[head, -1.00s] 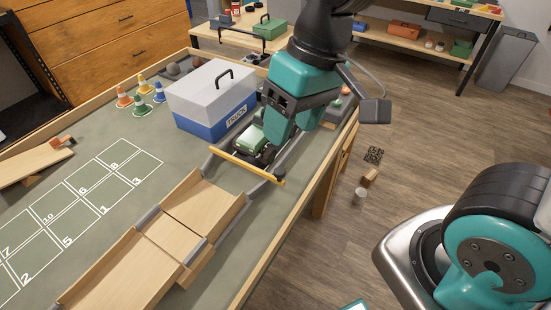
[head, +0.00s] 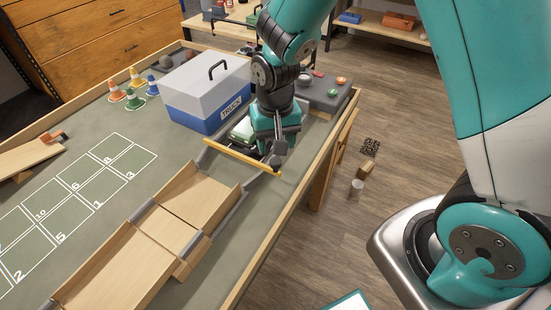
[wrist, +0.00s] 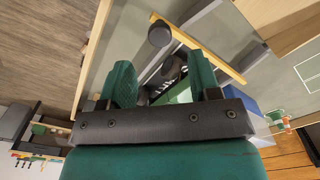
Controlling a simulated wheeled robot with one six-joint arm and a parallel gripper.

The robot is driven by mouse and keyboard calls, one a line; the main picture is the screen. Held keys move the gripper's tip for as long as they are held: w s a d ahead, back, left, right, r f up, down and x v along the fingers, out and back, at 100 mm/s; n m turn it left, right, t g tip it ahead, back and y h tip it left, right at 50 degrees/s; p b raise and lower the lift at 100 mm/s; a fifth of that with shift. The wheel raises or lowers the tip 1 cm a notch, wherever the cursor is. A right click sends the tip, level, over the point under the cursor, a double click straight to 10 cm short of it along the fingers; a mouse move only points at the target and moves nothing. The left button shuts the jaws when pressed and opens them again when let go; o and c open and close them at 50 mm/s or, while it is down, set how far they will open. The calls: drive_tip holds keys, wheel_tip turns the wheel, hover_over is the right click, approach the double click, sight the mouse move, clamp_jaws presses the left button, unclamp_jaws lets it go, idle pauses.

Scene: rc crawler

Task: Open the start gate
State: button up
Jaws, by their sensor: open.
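The start gate is a yellow bar (head: 238,157) lying across the lane at the top of the wooden ramp. A dark round knob (head: 275,161) sits at the bar's right end. The bar (wrist: 212,54) and a dark knob (wrist: 160,33) also show in the wrist view, ahead of the fingers. My gripper (head: 277,150) points down over the right side of the lane, close to the knob. The green truck (head: 243,131) stands behind the bar, partly hidden by my gripper.
A grey and blue truck box (head: 208,92) stands left of the lane. The wooden ramp (head: 165,232) runs toward the front left. Several cones (head: 134,98) stand at the back left. The table's right edge (head: 290,210) is close to the lane.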

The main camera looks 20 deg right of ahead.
sight(276, 161)
wheel_tip(276, 161, down, 6)
drive_tip(key=shift+f, duration=0.1)
